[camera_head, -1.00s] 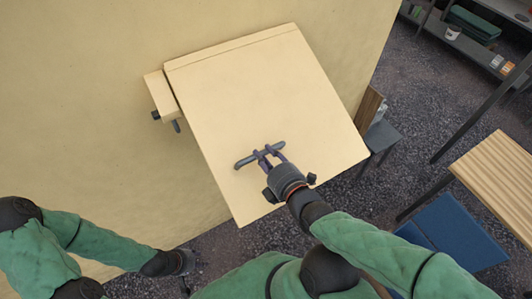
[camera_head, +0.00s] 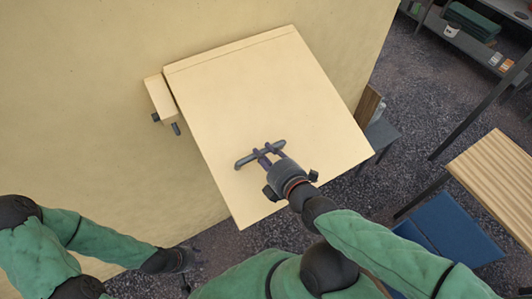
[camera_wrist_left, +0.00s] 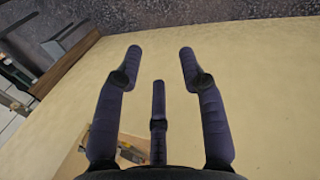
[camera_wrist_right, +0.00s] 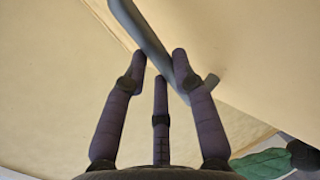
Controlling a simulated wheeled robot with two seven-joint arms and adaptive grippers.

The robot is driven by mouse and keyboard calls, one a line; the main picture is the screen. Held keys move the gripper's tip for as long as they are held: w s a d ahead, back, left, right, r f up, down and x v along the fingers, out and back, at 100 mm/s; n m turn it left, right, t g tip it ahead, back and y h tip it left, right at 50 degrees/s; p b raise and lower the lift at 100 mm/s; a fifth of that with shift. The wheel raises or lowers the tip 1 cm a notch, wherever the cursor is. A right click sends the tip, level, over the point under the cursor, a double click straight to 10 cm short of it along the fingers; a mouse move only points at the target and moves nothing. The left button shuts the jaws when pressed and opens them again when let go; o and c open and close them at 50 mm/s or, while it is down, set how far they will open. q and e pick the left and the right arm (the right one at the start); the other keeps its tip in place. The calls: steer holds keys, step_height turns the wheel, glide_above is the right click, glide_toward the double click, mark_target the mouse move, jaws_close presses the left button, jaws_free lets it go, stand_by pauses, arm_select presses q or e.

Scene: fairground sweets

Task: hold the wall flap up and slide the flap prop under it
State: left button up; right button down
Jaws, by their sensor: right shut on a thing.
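The wall flap (camera_head: 265,95) is a large cream panel, hinged along its top edge and tilted out from the wall. My right gripper (camera_head: 266,155) is shut on the dark bar handle (camera_head: 238,164) near its lower edge; the handle also crosses between the fingers in the right wrist view (camera_wrist_right: 150,40). A cream block with dark pegs, seemingly the flap prop (camera_head: 160,95), sits at the wall beside the flap's upper left edge. My left gripper (camera_head: 190,258) is low at the left, apart from both. In the left wrist view its fingers (camera_wrist_left: 160,55) are spread and empty.
The cream wall (camera_head: 80,110) fills the left. At right stand a small grey stool (camera_head: 384,134), a wooden board (camera_head: 368,105), a slatted table (camera_head: 500,175), a blue bench (camera_head: 450,232) and a shelf (camera_head: 470,45). The gravel between them is clear.

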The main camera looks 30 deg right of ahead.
arm_select(q)
jaws_close()
steer(key=w+d+r+n+t, duration=0.1)
steer(key=w+r+n+t, duration=0.2)
steer(key=w+r+t, duration=0.45)
steer(key=w+r+n+t, duration=0.4)
steer(key=w+r, duration=0.4)
steer(key=w, duration=0.5)
steer(key=w+d+r+n+t+h, duration=0.1)
steer(key=w+r+t, duration=0.1)
steer(key=r, duration=0.4)
steer(key=w+d+r+n+t+h, duration=0.1)
steer(key=w+r+n+t, duration=0.15)
steer(key=r, duration=0.35)
steer(key=w+d+f, duration=0.1)
steer(key=w+d, duration=0.5)
steer(key=w, duration=0.2)
steer(key=shift+d+f+m, duration=0.3)
steer(key=shift+d+m, duration=0.05)
